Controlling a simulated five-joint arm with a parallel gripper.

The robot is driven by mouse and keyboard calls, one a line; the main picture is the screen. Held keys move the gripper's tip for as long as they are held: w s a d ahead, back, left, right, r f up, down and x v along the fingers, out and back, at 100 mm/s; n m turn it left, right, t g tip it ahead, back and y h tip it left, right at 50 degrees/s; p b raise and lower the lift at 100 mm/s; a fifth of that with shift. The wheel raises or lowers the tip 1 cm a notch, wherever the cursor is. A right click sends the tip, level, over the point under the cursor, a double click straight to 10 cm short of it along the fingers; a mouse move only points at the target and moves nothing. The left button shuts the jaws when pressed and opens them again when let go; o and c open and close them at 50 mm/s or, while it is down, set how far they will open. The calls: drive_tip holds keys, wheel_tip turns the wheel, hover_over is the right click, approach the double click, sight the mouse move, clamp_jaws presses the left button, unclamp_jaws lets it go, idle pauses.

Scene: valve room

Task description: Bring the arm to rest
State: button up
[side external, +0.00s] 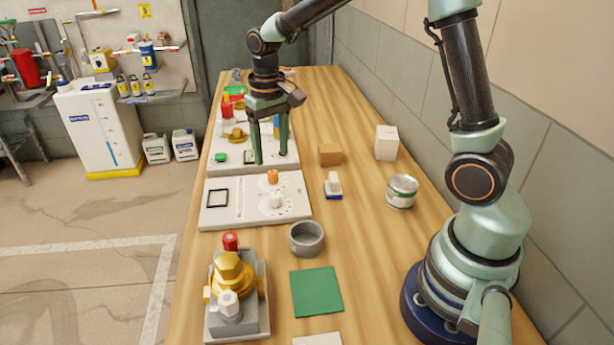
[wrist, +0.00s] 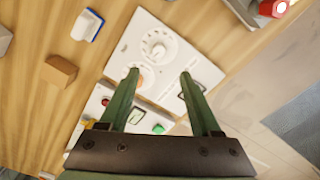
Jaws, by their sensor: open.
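My gripper (side external: 272,158) hangs pointing down from my arm over the front part of the far white panel (side external: 226,152). Its two green fingers are apart, with nothing seen between them. In the wrist view, my gripper (wrist: 160,74) shows both fingers spread, their tips in front of the middle white panel with round dials (wrist: 185,62). That middle panel (side external: 222,217) lies nearer the camera in the side view. The fingers hide part of the far panel. Whether the fingertips touch it I cannot tell.
A cardboard-coloured block (side external: 330,154), white block (side external: 386,143), blue-and-white item (side external: 333,186) and can (side external: 402,191) stand right of the panels. A grey cup (side external: 306,238), green square (side external: 317,291) and yellow valve unit (side external: 234,283) are nearer. Wall on the right; bare wood between.

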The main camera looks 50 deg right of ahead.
drive_tip(key=s+a+r+n+t, duration=0.1)
drive_tip(key=s+r+n+t, duration=0.1)
drive_tip(key=s+r+t, duration=0.3)
drive_tip(key=s+r, duration=0.4)
drive_tip(key=s, duration=0.4)
drive_tip(key=shift+s+a+r+n+t, duration=0.25)
drive_tip(key=shift+a+r+n+t, duration=0.05)
drive_tip(key=shift+r+n, duration=0.1)
idle(0.9)
